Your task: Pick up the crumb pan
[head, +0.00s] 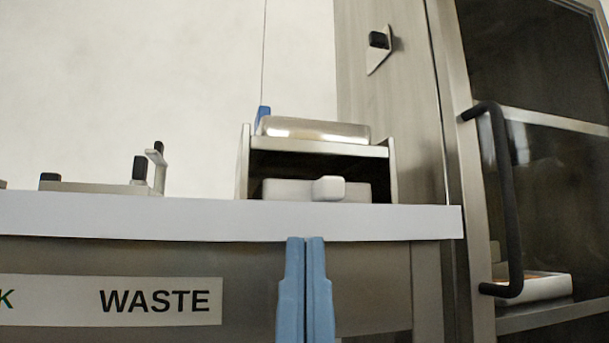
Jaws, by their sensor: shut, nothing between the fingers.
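My gripper (306,242) shows at the bottom middle, its two blue fingers upright, shut and empty. It is in front of the white counter edge, below the small metal rack. A shallow, shiny metal pan (314,131) lies on the rack's top. A pale grey pan with a block-like front grip (328,188) sits in the open bay below. I cannot tell for sure which of these is the crumb pan. My gripper is apart from both. The insides of both pans are hidden from this low view.
The metal rack (393,175) stands on the white counter (150,218). A blue item (262,115) shows behind the upper pan. A flat fixture with black knobs (100,187) lies left. A glass-door cabinet with a black handle (507,200) stands right. A WASTE label (155,301) is below the counter.

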